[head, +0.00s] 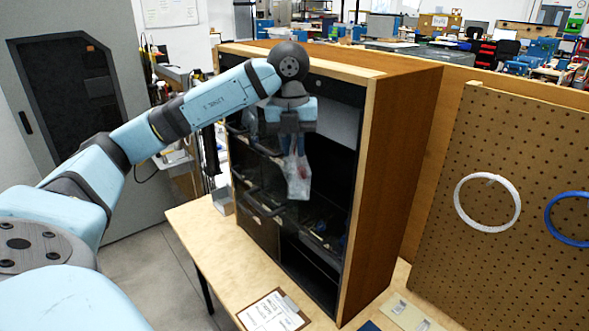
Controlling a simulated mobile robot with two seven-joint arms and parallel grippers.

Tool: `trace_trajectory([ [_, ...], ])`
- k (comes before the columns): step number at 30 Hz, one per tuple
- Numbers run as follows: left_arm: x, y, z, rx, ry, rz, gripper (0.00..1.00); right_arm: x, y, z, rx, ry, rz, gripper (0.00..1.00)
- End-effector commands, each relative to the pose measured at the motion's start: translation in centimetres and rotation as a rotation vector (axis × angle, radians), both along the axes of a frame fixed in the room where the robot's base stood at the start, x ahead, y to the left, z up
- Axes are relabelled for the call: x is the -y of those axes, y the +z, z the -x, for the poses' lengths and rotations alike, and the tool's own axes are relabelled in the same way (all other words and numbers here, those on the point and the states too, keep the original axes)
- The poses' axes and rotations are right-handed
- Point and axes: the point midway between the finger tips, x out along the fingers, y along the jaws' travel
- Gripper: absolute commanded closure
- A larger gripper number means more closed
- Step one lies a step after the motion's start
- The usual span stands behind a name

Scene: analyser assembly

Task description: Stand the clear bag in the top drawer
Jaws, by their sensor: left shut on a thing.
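My left gripper (291,146) is shut on the top of the clear bag (298,178). The bag hangs upright below the fingers, with something pale and a little red visible in it. Gripper and bag are in front of the open face of the wooden cabinet (398,165). Dark drawers (258,222) sit in the left part of the cabinet. My arm and the bag partly hide the upper drawers, so I cannot tell which one is the top drawer or how far it is open. My right gripper is not in view.
The cabinet stands on a wooden table (215,243). A clipboard (272,313) lies at the table's front. A pegboard (515,200) with a white ring (487,202) and a blue ring (570,219) stands at right. A grey cabinet (40,40) is at left.

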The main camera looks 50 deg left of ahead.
Motion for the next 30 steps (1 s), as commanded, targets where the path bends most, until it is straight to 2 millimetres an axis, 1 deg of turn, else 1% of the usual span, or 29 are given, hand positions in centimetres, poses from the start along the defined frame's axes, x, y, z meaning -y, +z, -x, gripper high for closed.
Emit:
trace_trajectory([
  [5,0.0,-1.5,0.0,-0.003,-0.001,0.0,1.0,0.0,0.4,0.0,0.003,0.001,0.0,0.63],
  [9,0.0,-3.6,0.1,-0.004,-0.001,0.0,1.0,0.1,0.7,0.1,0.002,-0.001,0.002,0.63],
  [12,0.0,-4.8,0.0,-0.003,-0.001,0.0,1.0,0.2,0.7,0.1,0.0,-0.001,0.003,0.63],
  [15,0.0,-5.2,0.0,0.001,-0.001,0.001,1.0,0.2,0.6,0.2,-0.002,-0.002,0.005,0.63],
  [22,0.0,-5.3,0.0,0.001,-0.001,0.001,1.0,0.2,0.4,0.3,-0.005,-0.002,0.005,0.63],
  [23,0.0,-5.2,0.0,0.001,-0.001,0.001,0.79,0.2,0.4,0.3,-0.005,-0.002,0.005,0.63],
  [24,0.0,-5.2,0.0,0.001,-0.001,0.001,0.7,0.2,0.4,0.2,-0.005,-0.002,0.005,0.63],
  [25,0.1,-5.2,0.0,0.001,-0.001,0.001,0.63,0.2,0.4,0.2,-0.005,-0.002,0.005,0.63],
  [26,0.1,-5.2,0.0,0.001,-0.001,0.001,0.58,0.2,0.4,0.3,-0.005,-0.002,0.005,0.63],
  [30,0.1,-5.2,0.0,0.001,-0.001,0.001,0.58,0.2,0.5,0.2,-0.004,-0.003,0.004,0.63],
])
